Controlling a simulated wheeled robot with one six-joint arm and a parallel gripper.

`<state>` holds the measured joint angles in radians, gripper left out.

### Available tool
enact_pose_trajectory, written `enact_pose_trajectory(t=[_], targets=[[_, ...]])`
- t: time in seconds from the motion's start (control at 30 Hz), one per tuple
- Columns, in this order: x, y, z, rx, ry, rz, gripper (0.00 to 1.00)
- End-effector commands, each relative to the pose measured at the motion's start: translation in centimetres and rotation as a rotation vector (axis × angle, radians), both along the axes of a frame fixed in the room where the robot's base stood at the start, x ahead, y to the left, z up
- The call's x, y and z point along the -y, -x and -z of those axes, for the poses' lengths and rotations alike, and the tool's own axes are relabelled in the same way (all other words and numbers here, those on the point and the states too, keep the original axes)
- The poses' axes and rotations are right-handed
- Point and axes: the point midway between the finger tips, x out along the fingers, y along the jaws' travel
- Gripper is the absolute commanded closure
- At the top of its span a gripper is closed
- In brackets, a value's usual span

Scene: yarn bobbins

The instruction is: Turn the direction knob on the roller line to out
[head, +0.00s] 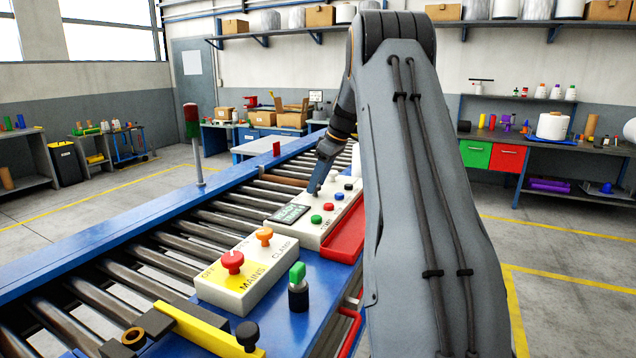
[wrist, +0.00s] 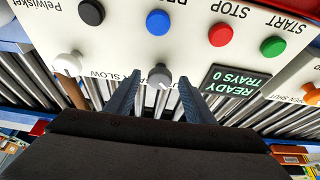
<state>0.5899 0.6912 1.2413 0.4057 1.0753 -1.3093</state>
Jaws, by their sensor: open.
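The roller line's white control panel (head: 328,218) shows in the head view and fills the top of the wrist view (wrist: 125,45), where its lettering is upside down. A grey knob (wrist: 160,76) sits at the panel's edge in the wrist view, beside the dark display. My gripper (wrist: 160,92) is open, with one blue-grey finger on each side of this knob. I cannot tell if the fingers touch it. The knob's label is mostly hidden by the fingers, and its setting is unclear. In the head view my gripper (head: 316,186) reaches down to the panel and hides the knob.
A white knob (wrist: 68,63) marked SLOW is left of the grey one. Black, blue, red STOP (wrist: 221,35) and green START (wrist: 272,46) buttons line the panel. The display (wrist: 233,80) reads READY, TRAYS 0. A MAINS and CLAMP box (head: 245,275) stands nearer.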

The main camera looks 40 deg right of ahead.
Motion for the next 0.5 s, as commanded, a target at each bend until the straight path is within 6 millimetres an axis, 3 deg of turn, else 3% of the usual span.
enact_pose_trajectory(t=[0.5], targets=[[1.5, 2.4, -6.3, 0.001, 0.001, 0.002, 0.51]])
